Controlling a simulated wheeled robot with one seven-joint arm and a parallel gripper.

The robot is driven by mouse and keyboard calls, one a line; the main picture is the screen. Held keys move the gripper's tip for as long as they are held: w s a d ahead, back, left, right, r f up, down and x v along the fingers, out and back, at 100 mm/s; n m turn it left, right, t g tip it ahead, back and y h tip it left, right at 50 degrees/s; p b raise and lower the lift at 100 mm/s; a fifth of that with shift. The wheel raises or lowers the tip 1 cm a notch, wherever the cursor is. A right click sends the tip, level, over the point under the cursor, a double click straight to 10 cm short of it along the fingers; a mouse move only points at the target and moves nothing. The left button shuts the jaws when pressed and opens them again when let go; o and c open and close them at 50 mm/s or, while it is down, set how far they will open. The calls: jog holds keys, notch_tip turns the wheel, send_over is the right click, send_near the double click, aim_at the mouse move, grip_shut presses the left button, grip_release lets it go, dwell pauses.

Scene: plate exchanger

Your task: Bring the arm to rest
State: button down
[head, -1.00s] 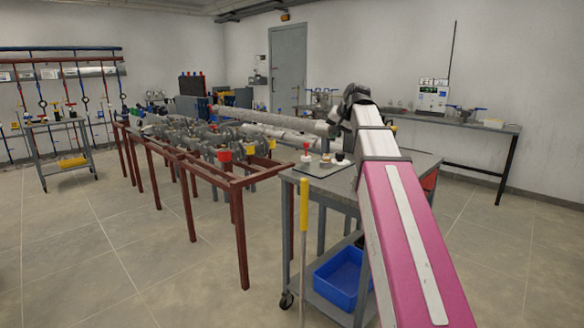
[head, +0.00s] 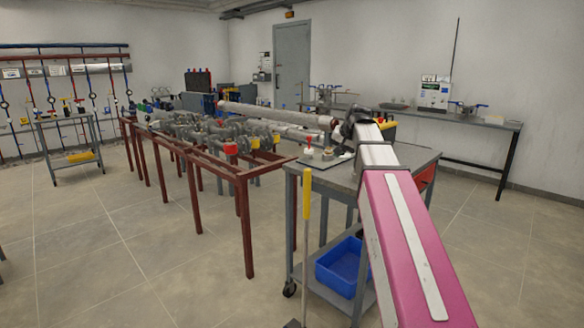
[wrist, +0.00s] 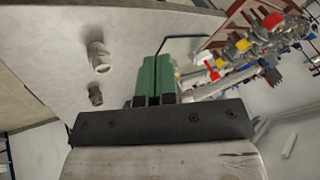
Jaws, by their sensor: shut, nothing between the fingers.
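My arm (head: 405,240) reaches forward from the lower right in the head view, over the grey cart (head: 405,160). Its far end is dark, and the fingers are hidden there. In the wrist view my gripper (wrist: 153,80) shows two green fingers pressed together with nothing between them. They are above a pale grey surface, to the right of two small metal fittings (wrist: 98,57).
A brown-red frame (head: 240,175) with pipes and red and yellow valve parts stands left of the cart. A blue bin (head: 340,265) sits on its lower shelf. A yellow-topped pole (head: 306,215) stands at its front.

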jog(key=s+f+g+h, duration=0.1)
jog(key=s+f, duration=0.3)
jog(key=f, duration=0.8)
jog(key=s+f+g+h, duration=0.15)
jog(key=s+f, duration=0.25)
jog(key=f, duration=0.8)
jog(key=s+d+f+n+g, duration=0.2)
jog(key=s+f+g, duration=0.1)
jog(key=s+f, duration=1.2)
notch_tip(320, 180, down, 4)
jog(key=shift+r+n+h, duration=0.25)
jog(key=shift+n+h, duration=0.05)
jog(key=shift+h, duration=0.05)
